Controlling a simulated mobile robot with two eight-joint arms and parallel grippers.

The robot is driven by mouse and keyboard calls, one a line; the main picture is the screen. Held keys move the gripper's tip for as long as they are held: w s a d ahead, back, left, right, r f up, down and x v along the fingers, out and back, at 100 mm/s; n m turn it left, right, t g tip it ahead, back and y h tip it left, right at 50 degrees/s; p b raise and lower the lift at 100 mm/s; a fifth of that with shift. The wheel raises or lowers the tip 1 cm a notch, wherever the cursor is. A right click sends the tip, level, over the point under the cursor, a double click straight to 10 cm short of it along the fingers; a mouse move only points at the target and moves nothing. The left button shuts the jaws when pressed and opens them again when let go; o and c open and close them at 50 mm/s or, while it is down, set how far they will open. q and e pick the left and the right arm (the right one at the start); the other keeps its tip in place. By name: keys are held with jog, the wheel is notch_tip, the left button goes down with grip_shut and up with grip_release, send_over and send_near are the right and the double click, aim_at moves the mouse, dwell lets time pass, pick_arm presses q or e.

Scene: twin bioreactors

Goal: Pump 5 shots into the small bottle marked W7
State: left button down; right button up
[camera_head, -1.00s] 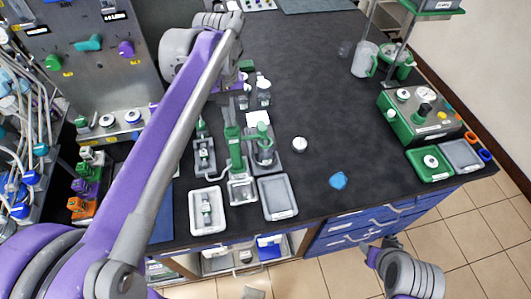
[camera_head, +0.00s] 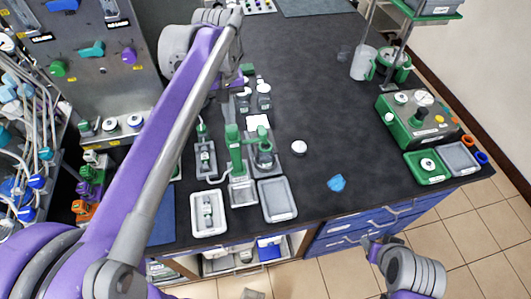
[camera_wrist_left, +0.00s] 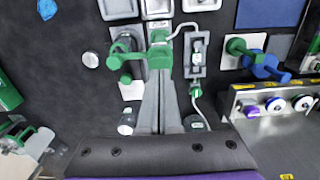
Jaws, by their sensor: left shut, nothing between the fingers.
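A green-topped pump dispenser (camera_head: 233,150) stands on the black bench; its green head (camera_wrist_left: 160,52) also shows in the left wrist view, with a pale spout curving to the right. My left gripper (camera_wrist_left: 160,76) is shut and empty, its fingertips at the pump head in that view; whether they touch it I cannot tell. A small bottle (camera_head: 207,211) lies or stands in a white tray (camera_head: 199,230). Another small bottle (camera_wrist_left: 197,52) is in a grey holder beside the pump. No W7 mark is legible. My right gripper (camera_head: 376,250) is low at the front; its jaws are unclear.
A grey tray (camera_head: 279,213) lies in front of the pump, and a green-handled vessel (camera_head: 264,150) stands to its right. Capped bottles (camera_head: 264,97) stand behind. A white cap (camera_head: 298,148) and a blue item (camera_head: 336,183) lie right. The bench's middle right is mostly clear.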

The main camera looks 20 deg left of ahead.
aim_at(231, 127)
pick_arm(q)
jog(key=shift+f, duration=0.1)
dwell(0.6)
jog(key=shift+f+b, duration=0.95)
jog(key=shift+f, duration=0.75)
jog(key=shift+r, duration=0.1)
jog(key=shift+r+p, duration=1.2)
jog(key=shift+r, duration=0.6)
jog(key=shift+f, duration=0.1)
